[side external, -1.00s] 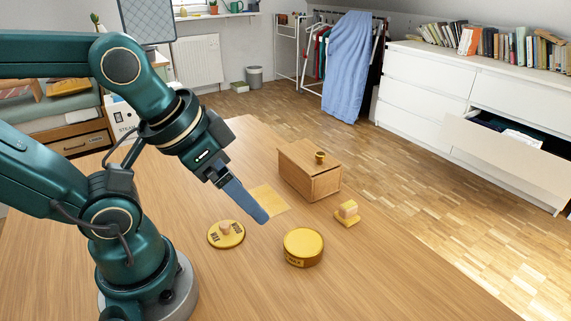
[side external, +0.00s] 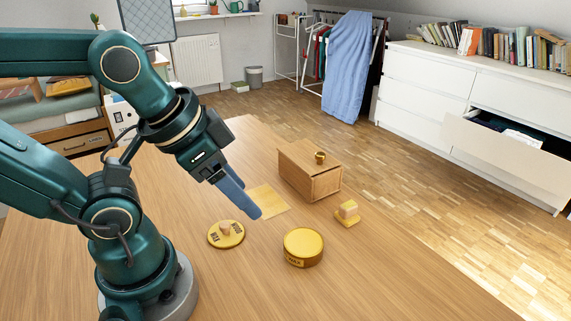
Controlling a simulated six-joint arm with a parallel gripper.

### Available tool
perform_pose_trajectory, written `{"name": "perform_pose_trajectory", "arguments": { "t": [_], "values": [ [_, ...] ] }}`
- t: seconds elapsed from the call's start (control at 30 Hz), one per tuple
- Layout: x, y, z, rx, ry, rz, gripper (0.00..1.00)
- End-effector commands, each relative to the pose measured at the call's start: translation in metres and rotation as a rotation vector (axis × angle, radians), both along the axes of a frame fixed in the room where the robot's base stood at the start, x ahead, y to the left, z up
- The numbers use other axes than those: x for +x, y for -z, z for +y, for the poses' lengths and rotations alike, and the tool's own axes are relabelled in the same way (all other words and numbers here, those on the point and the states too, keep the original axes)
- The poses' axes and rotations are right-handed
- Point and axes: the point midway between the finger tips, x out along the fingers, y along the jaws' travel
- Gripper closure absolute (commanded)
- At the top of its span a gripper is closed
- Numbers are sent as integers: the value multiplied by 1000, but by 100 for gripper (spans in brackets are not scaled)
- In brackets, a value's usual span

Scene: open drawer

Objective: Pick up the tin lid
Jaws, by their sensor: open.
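The tin lid (side external: 236,240) is a round yellow disc with dark lettering and a small wooden knob on top. It lies flat on the table in the side external view. The round yellow tin (side external: 303,248) stands to its right, apart from it. My gripper (side external: 254,211) has blue-grey fingers and is open and empty. Its tips point down to the right and are above and a little to the right of the lid in the picture, not touching it. One finger partly hides the other.
A flat yellow sheet (side external: 270,203) lies behind my fingertips. The table's front is clear.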

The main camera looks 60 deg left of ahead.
Motion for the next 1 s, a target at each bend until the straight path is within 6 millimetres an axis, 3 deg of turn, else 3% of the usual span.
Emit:
{"name": "perform_pose_trajectory", "arguments": {
  "t": [0.27,0.5,0.73,1.0],
  "values": [
    [15,10,28,238,265,201,37],
    [27,39,59,356,478,477,37],
    [29,75,83,369,616,718,37],
    [21,100,90,325,630,833,37]
  ]
}}
